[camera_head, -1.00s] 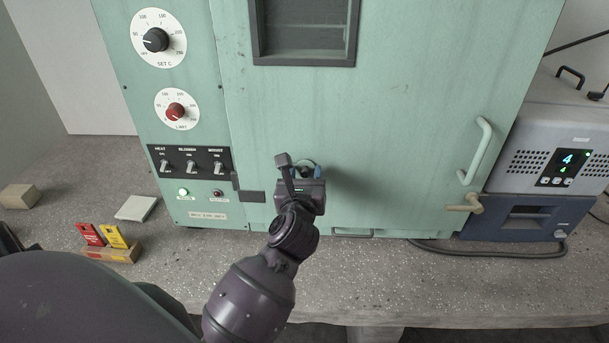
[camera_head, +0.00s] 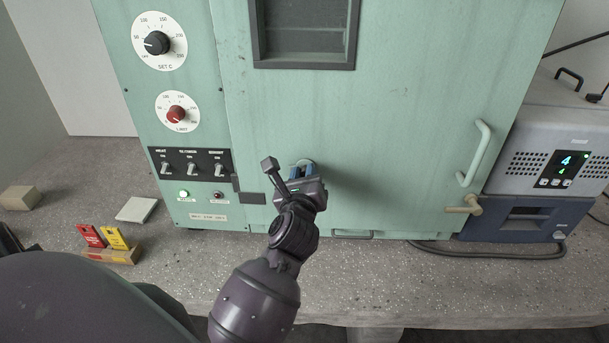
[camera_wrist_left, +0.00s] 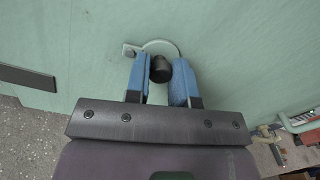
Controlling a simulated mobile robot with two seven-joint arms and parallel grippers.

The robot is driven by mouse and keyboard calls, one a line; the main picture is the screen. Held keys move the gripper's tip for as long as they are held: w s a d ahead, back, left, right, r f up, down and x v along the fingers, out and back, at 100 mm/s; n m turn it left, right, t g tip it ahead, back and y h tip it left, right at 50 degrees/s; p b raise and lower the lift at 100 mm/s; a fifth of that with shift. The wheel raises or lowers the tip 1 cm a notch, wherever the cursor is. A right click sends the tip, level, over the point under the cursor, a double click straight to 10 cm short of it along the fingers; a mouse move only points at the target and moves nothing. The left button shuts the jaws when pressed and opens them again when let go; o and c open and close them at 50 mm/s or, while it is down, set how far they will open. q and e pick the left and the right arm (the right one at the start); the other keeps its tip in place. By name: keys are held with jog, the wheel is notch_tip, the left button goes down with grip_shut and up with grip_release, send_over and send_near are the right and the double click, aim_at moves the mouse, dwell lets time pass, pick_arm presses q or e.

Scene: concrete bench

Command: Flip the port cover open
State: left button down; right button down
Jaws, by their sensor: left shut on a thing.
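The port cover (camera_wrist_left: 160,46) is a small round pale-green plate on the green cabinet door, with a dark round knob (camera_wrist_left: 161,68) in front and a small tab at its left edge. In the left wrist view the blue fingers of my left gripper (camera_wrist_left: 164,73) sit on either side of the knob, shut on it. In the head view my left gripper (camera_head: 303,172) is at the lower door and hides most of the cover. The plate looks flat against the door. My right gripper is not in view.
The green cabinet (camera_head: 400,110) has dials and switches at left and a door handle (camera_head: 476,152) at right. A grey unit (camera_head: 510,150) on a blue box (camera_head: 525,218) stands to its right.

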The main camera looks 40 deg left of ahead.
pick_arm(q)
jog(key=c, duration=1)
grip_release()
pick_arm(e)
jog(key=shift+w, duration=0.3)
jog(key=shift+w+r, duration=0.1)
pick_arm(q)
jog(key=shift+s+d, duration=0.1)
jog(key=b+v, duration=0.1)
jog(key=v, duration=0.9)
jog(key=shift+s+d+r, duration=0.1)
jog(key=shift+s, duration=0.15)
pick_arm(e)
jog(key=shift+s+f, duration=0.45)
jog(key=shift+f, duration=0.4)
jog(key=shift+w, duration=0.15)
